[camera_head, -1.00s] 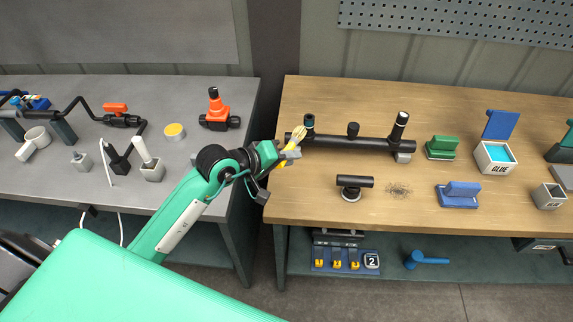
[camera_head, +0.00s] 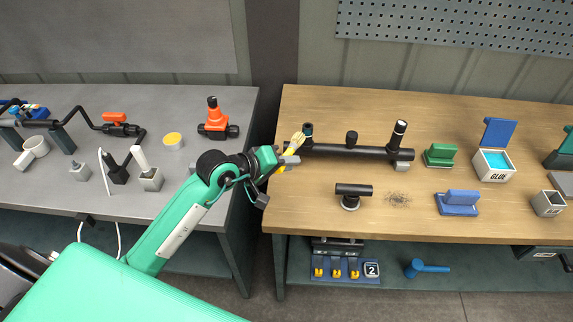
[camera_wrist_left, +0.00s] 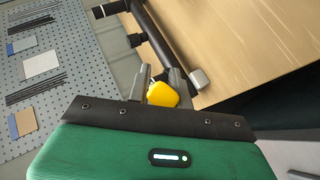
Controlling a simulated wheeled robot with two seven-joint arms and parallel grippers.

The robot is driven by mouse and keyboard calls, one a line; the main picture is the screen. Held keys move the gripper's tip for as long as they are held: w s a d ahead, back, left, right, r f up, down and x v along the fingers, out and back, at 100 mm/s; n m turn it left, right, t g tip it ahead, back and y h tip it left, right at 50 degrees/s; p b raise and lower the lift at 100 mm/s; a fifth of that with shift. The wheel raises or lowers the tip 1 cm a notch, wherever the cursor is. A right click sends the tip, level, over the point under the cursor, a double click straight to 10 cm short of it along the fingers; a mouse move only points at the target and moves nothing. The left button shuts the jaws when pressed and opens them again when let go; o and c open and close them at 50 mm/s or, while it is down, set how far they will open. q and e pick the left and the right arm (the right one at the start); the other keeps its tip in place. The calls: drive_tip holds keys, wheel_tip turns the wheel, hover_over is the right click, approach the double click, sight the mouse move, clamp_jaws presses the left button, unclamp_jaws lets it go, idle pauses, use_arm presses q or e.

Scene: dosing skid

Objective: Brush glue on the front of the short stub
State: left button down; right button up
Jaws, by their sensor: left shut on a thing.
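My left gripper (camera_head: 290,160) is shut on a yellow-handled brush (camera_head: 297,139), with its pale bristle end pointing up. It is beside the left end of the black pipe (camera_head: 340,151) on the wooden bench. I cannot tell whether the bristles touch the pipe. The bristles are hidden there. My right gripper is not in view.
A glue box (camera_head: 494,166) with blue contents stands at right. A black tee piece (camera_head: 353,191), a green block (camera_head: 440,155) and a blue block (camera_head: 458,202) are on the wooden bench (camera_head: 300,210). A gap separates it from the grey bench (camera_head: 60,190) at left.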

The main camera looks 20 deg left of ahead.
use_arm(q)
drive_tip(key=shift+w+a+b, duration=0.15)
drive_tip(key=shift+w+b, duration=0.15)
drive_tip(key=shift+w, duration=0.2)
drive_tip(key=shift+w+a+b, duration=0.15)
drive_tip(key=shift+w+b, duration=0.1)
drive_tip(key=shift+w, duration=0.25)
drive_tip(key=shift+d, duration=0.1)
